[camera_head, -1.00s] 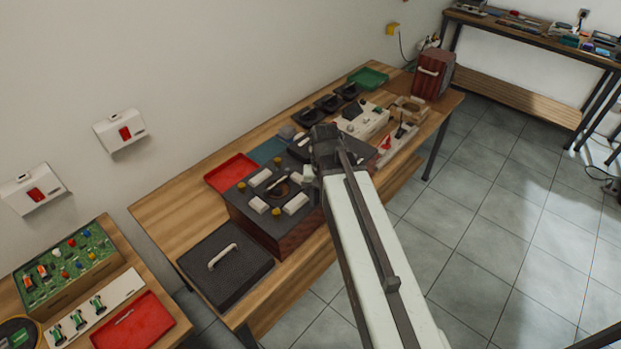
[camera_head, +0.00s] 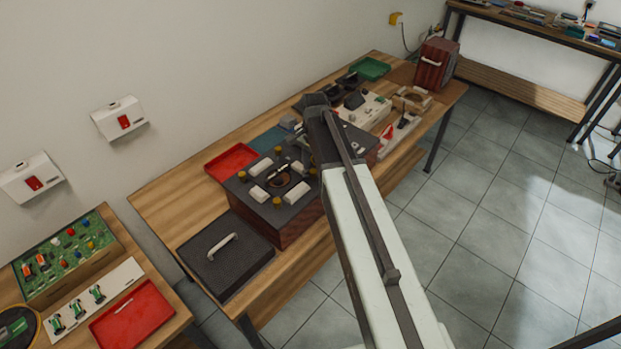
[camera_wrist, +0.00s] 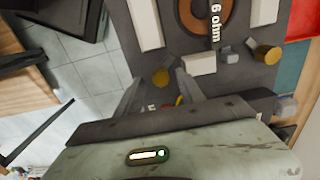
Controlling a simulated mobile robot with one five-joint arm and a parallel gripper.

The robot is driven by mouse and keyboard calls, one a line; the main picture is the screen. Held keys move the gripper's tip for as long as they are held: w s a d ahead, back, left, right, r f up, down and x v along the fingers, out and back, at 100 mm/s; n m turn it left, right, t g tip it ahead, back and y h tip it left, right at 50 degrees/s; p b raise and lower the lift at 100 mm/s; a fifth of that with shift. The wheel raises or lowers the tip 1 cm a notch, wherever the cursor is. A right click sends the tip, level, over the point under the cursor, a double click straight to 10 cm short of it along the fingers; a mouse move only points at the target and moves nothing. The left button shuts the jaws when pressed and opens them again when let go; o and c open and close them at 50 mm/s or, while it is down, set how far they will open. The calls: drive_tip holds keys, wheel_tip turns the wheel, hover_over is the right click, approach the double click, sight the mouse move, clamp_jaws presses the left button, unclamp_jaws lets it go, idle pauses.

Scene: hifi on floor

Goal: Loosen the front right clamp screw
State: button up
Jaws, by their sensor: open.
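A dark box (camera_head: 262,182) with a wood-brown side stands on the bench. A round copper-brown opening with a thin bar over it, white blocks and yellow-brass knobs are on its top. The front right knob (camera_head: 313,172), the clamp screw, shows close to my arm. In the wrist view this knob (camera_wrist: 161,77) lies between the tips of my open gripper (camera_wrist: 159,82). Whether the fingers touch it is not clear. Another brass knob (camera_wrist: 268,54) is to the right, with a white block (camera_wrist: 199,65) between. The head view hides my fingers behind the arm.
A black lid with a handle (camera_head: 225,262) lies left of the box. A red tray (camera_head: 231,162) is behind it. Cream fixtures (camera_head: 366,108) and a brown case (camera_head: 436,65) stand farther right. The tiled floor in front is open.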

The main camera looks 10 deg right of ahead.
drive_tip(key=shift+f, duration=0.8)
drive_tip(key=shift+r, duration=0.15)
clamp_jaws()
drive_tip(key=shift+a, duration=0.2)
drive_tip(key=shift+d, duration=0.1)
